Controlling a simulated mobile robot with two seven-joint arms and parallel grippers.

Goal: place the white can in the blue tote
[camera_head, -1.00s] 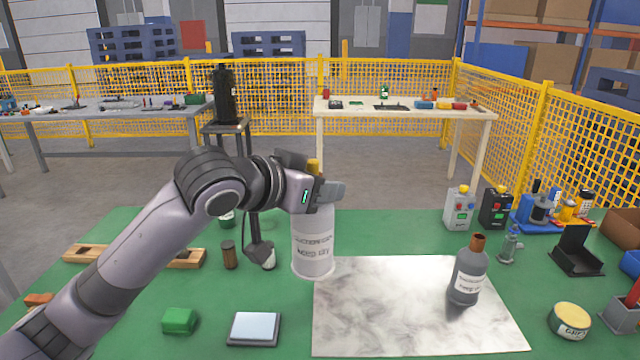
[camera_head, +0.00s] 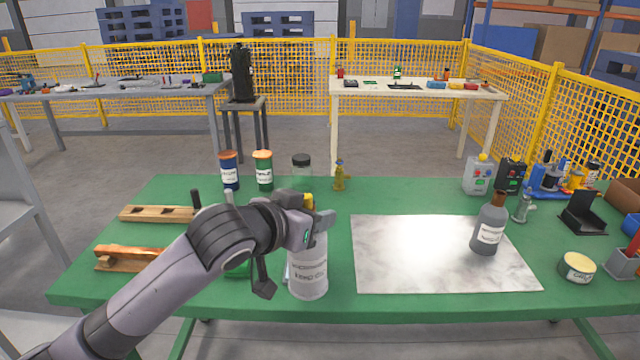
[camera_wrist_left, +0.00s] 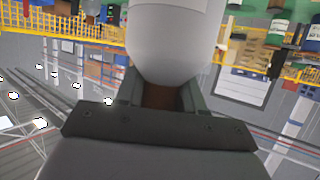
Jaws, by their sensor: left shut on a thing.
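The white can (camera_head: 308,272) is a pale cylinder with printed text, upright in the head view near the front edge of the green table. My left gripper (camera_head: 312,215) is shut on its top part. The head view does not clearly show whether the can's base is touching the table. In the left wrist view the white can (camera_wrist_left: 175,40) fills the top middle, between the fingers of my left gripper (camera_wrist_left: 162,92). No blue tote can be made out for certain; a blue edge (camera_head: 629,202) shows at the far right. My right gripper is not in view.
A grey bottle (camera_head: 489,228) stands on a marbled sheet (camera_head: 420,260) right of the can. Several jars, including a green one (camera_head: 263,172), stand at the back. A yellow round tin (camera_head: 577,267) is at the right.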

